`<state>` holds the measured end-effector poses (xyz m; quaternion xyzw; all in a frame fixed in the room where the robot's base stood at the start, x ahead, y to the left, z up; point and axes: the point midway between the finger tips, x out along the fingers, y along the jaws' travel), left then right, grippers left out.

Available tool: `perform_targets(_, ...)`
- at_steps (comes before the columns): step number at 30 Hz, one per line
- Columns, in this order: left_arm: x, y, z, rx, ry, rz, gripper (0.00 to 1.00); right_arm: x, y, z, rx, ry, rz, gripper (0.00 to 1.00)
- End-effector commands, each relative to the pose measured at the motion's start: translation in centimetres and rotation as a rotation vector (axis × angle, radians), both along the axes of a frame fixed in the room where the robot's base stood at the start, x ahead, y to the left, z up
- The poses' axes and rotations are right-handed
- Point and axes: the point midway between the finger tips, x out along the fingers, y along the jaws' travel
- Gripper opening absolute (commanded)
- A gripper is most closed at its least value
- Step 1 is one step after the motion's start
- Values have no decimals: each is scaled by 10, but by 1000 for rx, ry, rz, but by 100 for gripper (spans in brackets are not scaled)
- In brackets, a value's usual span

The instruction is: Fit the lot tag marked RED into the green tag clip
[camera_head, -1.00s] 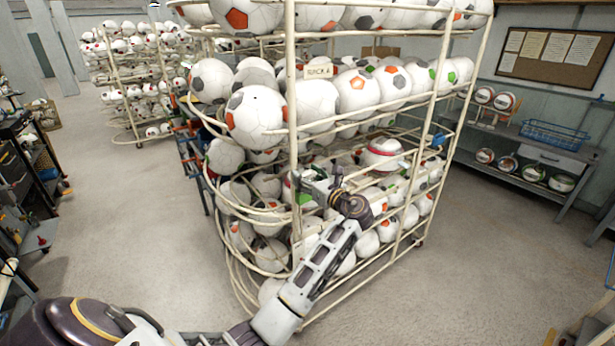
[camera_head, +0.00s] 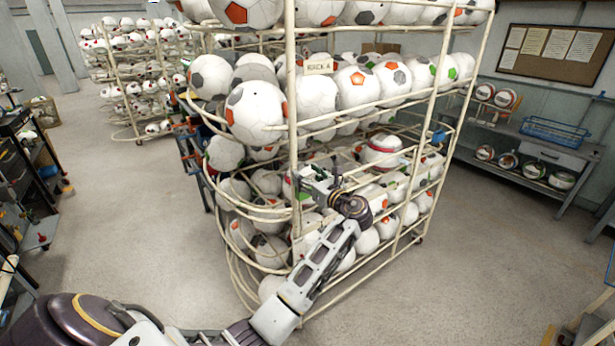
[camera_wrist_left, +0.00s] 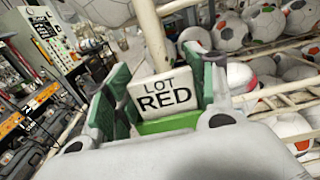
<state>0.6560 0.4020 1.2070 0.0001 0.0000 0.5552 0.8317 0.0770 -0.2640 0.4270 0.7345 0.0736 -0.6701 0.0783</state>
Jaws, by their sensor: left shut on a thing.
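The lot tag (camera_wrist_left: 163,93) is a white plate with "LOT RED" in black. It stands upright between the green-padded fingers of my left gripper (camera_wrist_left: 160,85), which is shut on it. A bright green strip (camera_wrist_left: 168,123) lies just below the tag's lower edge. It may be part of the green tag clip, but I cannot tell whether the tag sits in it. In the head view, my left gripper (camera_head: 318,183) is at the rack's front corner post, and a small green patch (camera_head: 305,198) shows just under it. The tag is too small to read there. My right gripper is out of view.
The cream wire rack (camera_head: 292,120), full of footballs, stands close around my left gripper, with its post and rails beside the fingers. Shelves with a blue basket (camera_head: 552,132) stand at right. The floor (camera_head: 120,220) at left is clear.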

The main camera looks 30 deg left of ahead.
Motion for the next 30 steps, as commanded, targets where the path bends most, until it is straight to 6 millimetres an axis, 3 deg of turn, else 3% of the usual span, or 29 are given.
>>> perform_targets(9,0,0,-5,0,0,0,37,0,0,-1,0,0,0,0)
perform_targets(10,0,0,-5,0,0,0,58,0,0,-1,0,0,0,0)
perform_targets(15,0,0,-7,-2,3,1,80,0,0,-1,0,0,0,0)
perform_targets(30,-1,0,-11,-7,8,4,81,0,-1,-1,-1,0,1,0)
